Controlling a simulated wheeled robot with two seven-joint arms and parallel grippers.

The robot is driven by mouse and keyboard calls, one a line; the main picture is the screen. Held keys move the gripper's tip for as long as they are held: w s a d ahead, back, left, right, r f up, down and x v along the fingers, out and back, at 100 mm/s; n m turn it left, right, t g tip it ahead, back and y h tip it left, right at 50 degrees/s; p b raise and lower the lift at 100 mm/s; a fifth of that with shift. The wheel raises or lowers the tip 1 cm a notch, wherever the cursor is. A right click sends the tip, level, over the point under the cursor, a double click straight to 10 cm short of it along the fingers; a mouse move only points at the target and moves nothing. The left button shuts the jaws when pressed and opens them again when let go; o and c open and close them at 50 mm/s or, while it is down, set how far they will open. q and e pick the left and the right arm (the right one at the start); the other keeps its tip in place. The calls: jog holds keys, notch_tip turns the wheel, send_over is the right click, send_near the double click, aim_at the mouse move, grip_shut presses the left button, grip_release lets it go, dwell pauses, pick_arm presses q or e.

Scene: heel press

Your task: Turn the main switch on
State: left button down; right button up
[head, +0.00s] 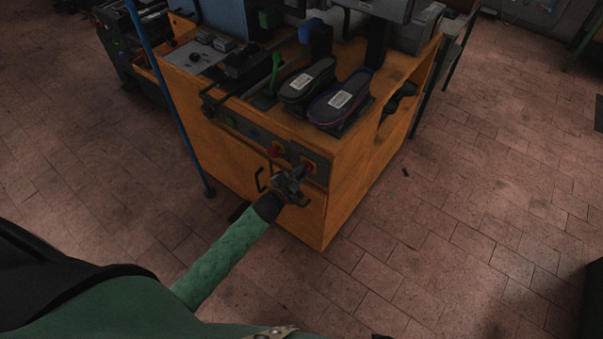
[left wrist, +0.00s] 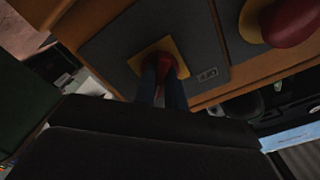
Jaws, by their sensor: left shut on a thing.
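The main switch is a red knob on a yellow plate, set in the grey control panel on the front of the orange heel press cabinet. In the head view the main switch (head: 310,166) is at the right end of the panel, partly covered by my gripper. My left gripper (head: 300,173) reaches it from the front. In the left wrist view, the two dark fingers of my left gripper (left wrist: 164,84) are shut on the red knob of the main switch (left wrist: 158,62). My right gripper is not in view.
A red mushroom button (left wrist: 292,22) on a yellow plate sits beside the switch. Wire handles (head: 262,180) stick out of the cabinet front below. Two dark shoe forms (head: 340,98) stand on top of the cabinet (head: 310,222). A blue post (head: 180,120) stands to the left. Tiled floor (head: 450,220) is open at right.

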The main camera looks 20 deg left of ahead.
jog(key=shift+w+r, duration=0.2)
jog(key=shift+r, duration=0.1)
pick_arm(q)
jog(key=c, duration=1.5)
grip_release()
jog(key=shift+o, duration=0.2)
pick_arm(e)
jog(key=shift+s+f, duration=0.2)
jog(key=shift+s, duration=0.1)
